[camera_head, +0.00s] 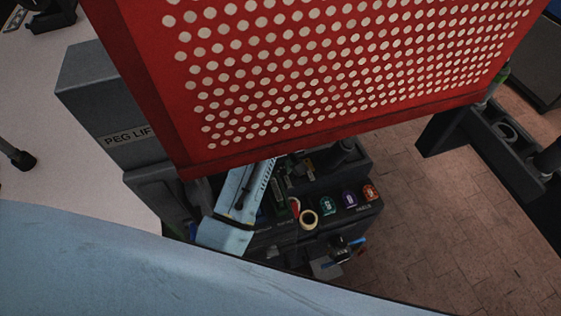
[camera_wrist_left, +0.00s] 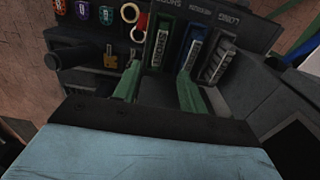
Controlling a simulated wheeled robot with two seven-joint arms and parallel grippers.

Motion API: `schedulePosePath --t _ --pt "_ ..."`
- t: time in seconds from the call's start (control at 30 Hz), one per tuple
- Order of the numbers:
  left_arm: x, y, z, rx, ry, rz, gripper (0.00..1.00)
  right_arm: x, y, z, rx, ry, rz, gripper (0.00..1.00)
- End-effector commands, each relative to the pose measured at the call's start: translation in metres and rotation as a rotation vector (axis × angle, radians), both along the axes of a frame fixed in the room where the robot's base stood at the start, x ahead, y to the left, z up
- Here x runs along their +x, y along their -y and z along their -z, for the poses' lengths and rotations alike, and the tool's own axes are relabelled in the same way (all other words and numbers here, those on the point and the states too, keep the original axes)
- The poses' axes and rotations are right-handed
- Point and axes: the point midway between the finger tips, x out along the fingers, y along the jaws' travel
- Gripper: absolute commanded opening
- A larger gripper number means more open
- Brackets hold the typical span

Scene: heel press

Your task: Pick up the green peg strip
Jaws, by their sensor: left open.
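The green peg strip (camera_wrist_left: 164,32) stands in the left slot of a dark rack in the left wrist view, a pale label on its face. My left gripper (camera_wrist_left: 159,73) is open, its two green-tipped fingers at either side of the strip's near end. Whether they touch it cannot be told. In the head view a light blue part of my left arm (camera_head: 240,200) lies over the rack area, and the fingers are hard to make out there. My right gripper is not seen.
A blue strip (camera_wrist_left: 191,48) and a grey strip (camera_wrist_left: 217,64) stand close beside the green one. Tape rings (camera_head: 308,219) and coloured tags (camera_head: 349,199) are on the rack front. A large red perforated panel (camera_head: 330,75) hangs above, beside a grey PEG LIFT box (camera_head: 105,95).

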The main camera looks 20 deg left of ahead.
Motion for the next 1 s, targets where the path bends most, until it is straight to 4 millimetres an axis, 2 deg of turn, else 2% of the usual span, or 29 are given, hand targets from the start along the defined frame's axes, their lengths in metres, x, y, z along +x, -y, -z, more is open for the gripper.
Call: schedulePosePath --t 0.03,0.1,0.27,0.43,0.53,0.8,1.0 --pt "-0.001 -0.001 0.013 0.002 -0.006 -0.001 0.42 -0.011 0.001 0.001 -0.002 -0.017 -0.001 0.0" --pt "-0.001 -0.002 0.027 0.002 -0.005 -0.001 0.42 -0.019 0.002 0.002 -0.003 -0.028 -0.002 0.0" --pt "0.0 -0.001 0.052 0.002 -0.003 0.0 0.42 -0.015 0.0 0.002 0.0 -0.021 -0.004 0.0" --pt "0.0 -0.001 0.063 0.0 -0.001 -0.001 0.42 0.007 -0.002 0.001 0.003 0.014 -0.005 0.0" --pt "0.001 0.0 0.071 0.001 -0.003 -0.001 0.42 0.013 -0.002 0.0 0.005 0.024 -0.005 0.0" --pt "0.004 0.0 0.105 0.002 -0.002 0.0 0.42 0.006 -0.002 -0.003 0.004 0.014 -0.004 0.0" --pt "0.004 0.0 0.113 0.0 0.0 -0.001 0.42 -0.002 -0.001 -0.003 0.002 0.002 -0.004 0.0"
